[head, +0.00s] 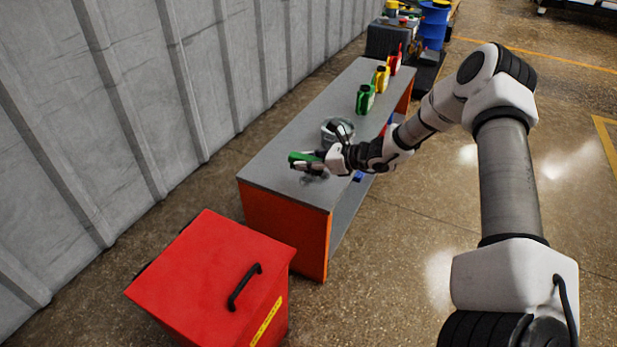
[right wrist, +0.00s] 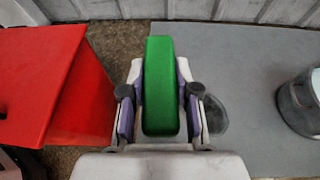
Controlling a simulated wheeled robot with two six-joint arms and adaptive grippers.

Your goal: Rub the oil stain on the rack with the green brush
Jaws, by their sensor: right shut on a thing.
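My right gripper (head: 312,162) is shut on the green brush (head: 300,157) above the near end of the rack (head: 290,140), which has a grey top and orange end panels. In the right wrist view the green brush (right wrist: 160,85) lies lengthwise between the finger pads of the right gripper (right wrist: 160,98). The oil stain (right wrist: 214,115) is a dark patch on the grey top, just right of the gripper. In the head view the stain (head: 316,179) shows partly below the gripper. I cannot tell whether the brush touches the top. My left gripper is not in view.
A grey metal container (head: 329,127) stands on the rack close beside the gripper. Green (head: 364,100), yellow (head: 381,79) and red (head: 394,64) bottles stand farther along. A red lidded bin (head: 205,265) stands before the near end. A corrugated wall (head: 130,90) runs along the left.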

